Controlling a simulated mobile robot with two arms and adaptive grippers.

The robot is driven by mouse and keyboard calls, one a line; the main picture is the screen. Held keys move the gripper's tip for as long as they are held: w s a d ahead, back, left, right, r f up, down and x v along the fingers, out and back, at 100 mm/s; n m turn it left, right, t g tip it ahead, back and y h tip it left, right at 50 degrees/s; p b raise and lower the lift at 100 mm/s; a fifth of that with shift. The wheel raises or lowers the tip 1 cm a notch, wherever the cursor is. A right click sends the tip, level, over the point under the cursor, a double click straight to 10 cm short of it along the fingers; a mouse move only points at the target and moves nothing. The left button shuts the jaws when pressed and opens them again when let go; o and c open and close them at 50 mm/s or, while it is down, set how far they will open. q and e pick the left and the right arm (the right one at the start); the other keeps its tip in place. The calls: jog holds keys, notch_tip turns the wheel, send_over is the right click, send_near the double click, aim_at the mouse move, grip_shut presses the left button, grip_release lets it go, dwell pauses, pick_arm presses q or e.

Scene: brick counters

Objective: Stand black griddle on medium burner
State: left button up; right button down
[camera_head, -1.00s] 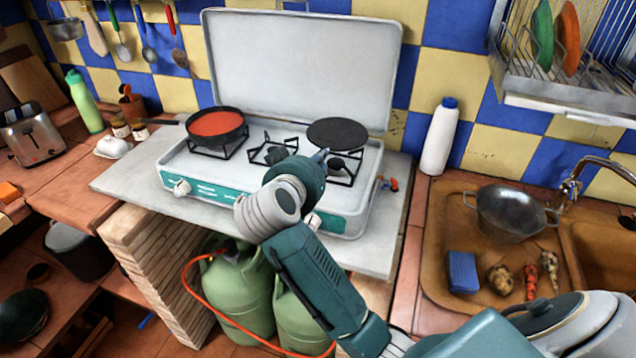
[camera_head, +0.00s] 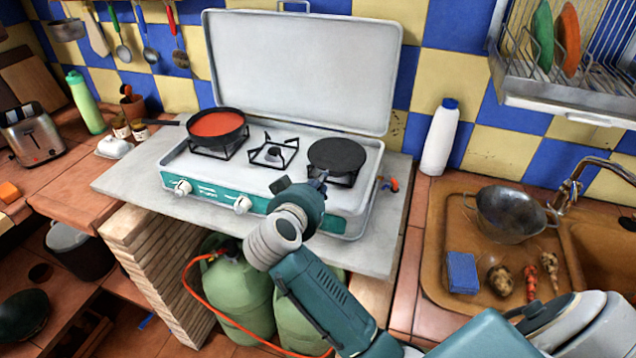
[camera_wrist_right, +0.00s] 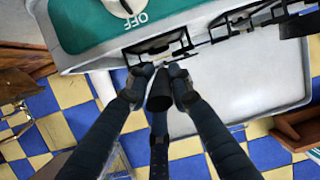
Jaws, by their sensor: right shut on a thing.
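The black griddle (camera_head: 337,154) is a flat dark disc over the right-hand burner (camera_head: 344,181) of the camping stove (camera_head: 262,215). Its front edge overlaps the burner's grate, part of which shows below; whether it rests fully on the grate I cannot tell. My right gripper (camera_head: 322,180) is at the griddle's front left edge, coming from the front, its fingertips partly hidden by the wrist. In the right wrist view my right gripper (camera_wrist_right: 158,84) is closed around a dark handle-like piece. My left gripper is out of view.
A pan of red sauce (camera_head: 217,124) sits on the left burner. The small middle burner (camera_head: 273,151) is bare. The raised lid (camera_head: 300,70) stands behind. A white bottle (camera_head: 439,138) and the sink with a colander (camera_head: 511,213) are at the right.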

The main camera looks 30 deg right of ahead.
jog(key=shift+f, duration=0.1)
jog(key=c, duration=1.5)
grip_release()
jog(key=shift+f, duration=0.1)
jog(key=shift+c, duration=0.2)
jog(key=shift+r, duration=0.2)
jog(key=b+v, duration=0.1)
jog(key=v, duration=1.1)
jog(key=shift+r+b, duration=0.25)
jog(key=shift+b, duration=0.05)
